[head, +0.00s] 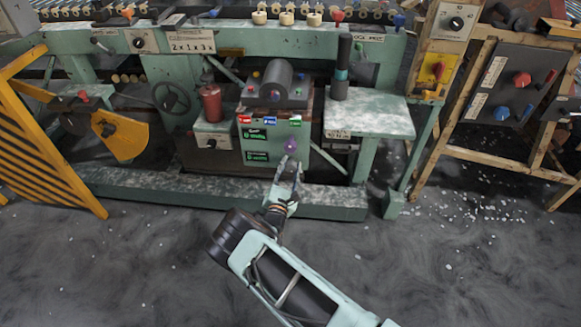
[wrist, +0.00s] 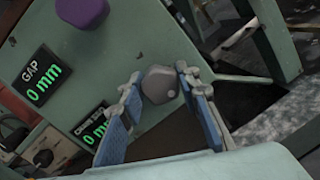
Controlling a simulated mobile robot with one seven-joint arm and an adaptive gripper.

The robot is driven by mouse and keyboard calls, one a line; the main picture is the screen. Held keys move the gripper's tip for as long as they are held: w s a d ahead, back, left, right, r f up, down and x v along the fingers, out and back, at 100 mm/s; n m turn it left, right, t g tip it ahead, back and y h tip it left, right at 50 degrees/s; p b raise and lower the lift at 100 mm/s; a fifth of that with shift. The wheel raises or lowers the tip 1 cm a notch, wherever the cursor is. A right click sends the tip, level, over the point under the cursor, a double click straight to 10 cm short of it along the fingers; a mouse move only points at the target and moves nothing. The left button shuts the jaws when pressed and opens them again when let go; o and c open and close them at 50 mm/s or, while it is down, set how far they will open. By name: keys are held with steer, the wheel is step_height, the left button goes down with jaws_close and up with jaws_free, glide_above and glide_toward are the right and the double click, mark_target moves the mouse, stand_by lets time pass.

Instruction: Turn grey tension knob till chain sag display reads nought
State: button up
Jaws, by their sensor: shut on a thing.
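The grey tension knob (wrist: 159,85) sits on the pale green panel, between the fingertips of my gripper (wrist: 160,78) in the wrist view. The blue-padded fingers flank the knob on both sides and are shut on it. In the head view my gripper (head: 288,163) reaches up to the lower right of the panel and hides the knob. The chain display (wrist: 90,125) is partly covered by my left finger in the wrist view. It also shows in the head view (head: 257,157), with green digits that look like 0 but are too small to read surely.
A GAP display (wrist: 42,82) reads 0 mm. A purple knob (wrist: 82,12) is on the same panel, up and left of the grey one. A red cylinder (head: 210,103) stands left of the panel, a pale table (head: 375,118) right. The grey floor in front is open.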

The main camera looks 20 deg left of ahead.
steer(key=o, duration=1.2)
steer(key=s+d, duration=0.1)
steer(key=s, duration=1.1)
steer(key=shift+d+f, duration=0.2)
